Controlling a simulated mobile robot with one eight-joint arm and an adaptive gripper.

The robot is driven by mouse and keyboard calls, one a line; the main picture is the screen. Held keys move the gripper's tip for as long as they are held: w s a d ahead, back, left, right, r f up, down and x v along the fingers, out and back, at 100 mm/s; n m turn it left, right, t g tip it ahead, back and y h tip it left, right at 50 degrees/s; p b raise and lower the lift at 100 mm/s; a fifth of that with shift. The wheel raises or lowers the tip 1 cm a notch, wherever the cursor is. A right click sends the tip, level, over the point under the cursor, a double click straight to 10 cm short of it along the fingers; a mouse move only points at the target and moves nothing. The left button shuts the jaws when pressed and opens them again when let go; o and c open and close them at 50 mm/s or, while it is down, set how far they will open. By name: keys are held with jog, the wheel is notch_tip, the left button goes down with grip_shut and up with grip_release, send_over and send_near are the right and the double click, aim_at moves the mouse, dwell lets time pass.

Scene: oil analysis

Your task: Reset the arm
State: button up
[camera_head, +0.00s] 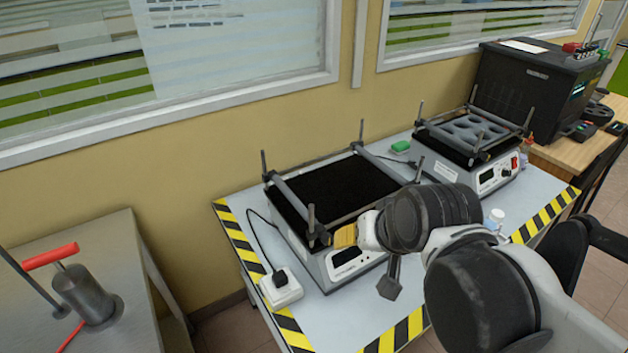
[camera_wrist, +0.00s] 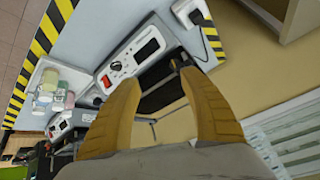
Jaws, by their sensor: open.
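My arm reaches in from the lower right in the head view and ends over the front of the nearer black-topped shaker (camera_head: 335,190). My gripper (camera_head: 345,237), with yellow-brown fingers, is near that shaker's front right corner post; I cannot tell the gap between them. In the wrist view my gripper (camera_wrist: 160,80) has its two fingers spread apart, with nothing between them. A shaker's front panel (camera_wrist: 125,62) with a red switch and knob shows just beyond the fingertips.
A second shaker (camera_head: 485,150) stands to the right, with a small white bottle (camera_head: 493,218) in front of it. A white power adapter (camera_head: 282,288) sits at the table's left edge. A metal stand with a red handle (camera_head: 50,256) is far left. Small bottles (camera_wrist: 50,85) show in the wrist view.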

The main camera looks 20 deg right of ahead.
jog(key=s+n, duration=0.1)
jog(key=s+a+n, duration=0.1)
jog(key=n, duration=0.1)
jog(key=shift+a, duration=0.25)
dwell(0.9)
